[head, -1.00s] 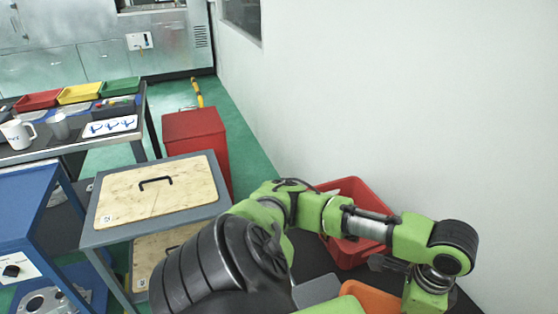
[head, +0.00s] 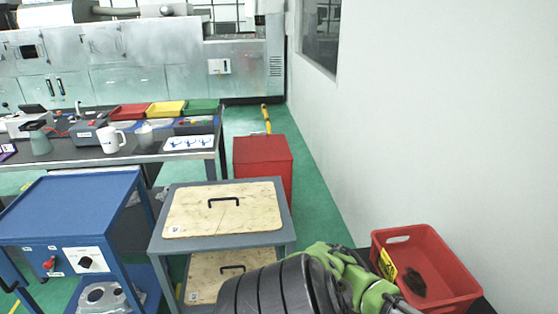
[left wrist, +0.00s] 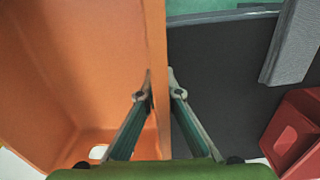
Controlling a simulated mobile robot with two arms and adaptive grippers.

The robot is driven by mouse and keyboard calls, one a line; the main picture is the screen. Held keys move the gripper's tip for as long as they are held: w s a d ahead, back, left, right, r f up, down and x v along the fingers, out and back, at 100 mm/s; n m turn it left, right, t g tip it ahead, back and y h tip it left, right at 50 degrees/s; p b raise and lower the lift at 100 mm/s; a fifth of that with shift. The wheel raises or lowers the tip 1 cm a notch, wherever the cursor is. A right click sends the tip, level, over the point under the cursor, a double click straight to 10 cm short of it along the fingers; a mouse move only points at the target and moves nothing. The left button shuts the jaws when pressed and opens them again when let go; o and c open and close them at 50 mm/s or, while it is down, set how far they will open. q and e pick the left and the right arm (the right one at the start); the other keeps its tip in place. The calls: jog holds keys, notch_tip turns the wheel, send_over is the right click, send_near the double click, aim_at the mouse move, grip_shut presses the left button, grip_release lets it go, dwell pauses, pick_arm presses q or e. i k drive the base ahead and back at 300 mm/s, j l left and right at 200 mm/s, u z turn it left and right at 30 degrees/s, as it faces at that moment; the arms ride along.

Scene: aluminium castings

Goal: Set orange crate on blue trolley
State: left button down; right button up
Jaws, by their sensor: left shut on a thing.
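The orange crate (left wrist: 75,70) fills the left half of the left wrist view. My left gripper (left wrist: 160,88) is shut on its wall, one finger inside and one outside. In the head view the crate and the left gripper are out of frame; part of my green and black arm shows at the bottom. The blue trolley (head: 72,205) stands at the left of the head view, its top bare. It has a panel with a red switch and a black knob on its front. My right gripper is not in view.
A grey trolley with a wooden, handled board (head: 225,222) stands right of the blue one. A red crate (head: 449,255) with a dark item inside is at lower right. A red cabinet (head: 263,162) and a bench with trays (head: 130,111) stand behind.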

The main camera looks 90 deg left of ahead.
aim_at(60, 213)
jog(key=k+j, duration=0.15)
jog(key=k, duration=0.3)
jog(key=k+j, duration=0.1)
jog(key=k, duration=0.35)
jog(key=k+j, duration=0.15)
jog(key=k, duration=0.25)
jog(key=k+j+u, duration=0.1)
jog(key=k, duration=0.35)
jog(key=k+j, duration=0.3)
jog(key=k, duration=0.15)
jog(key=k+j+u, duration=0.15)
jog(key=k, duration=0.3)
jog(key=j+u, duration=0.1)
jog(key=u, duration=1.45)
jog(key=k+j, duration=0.05)
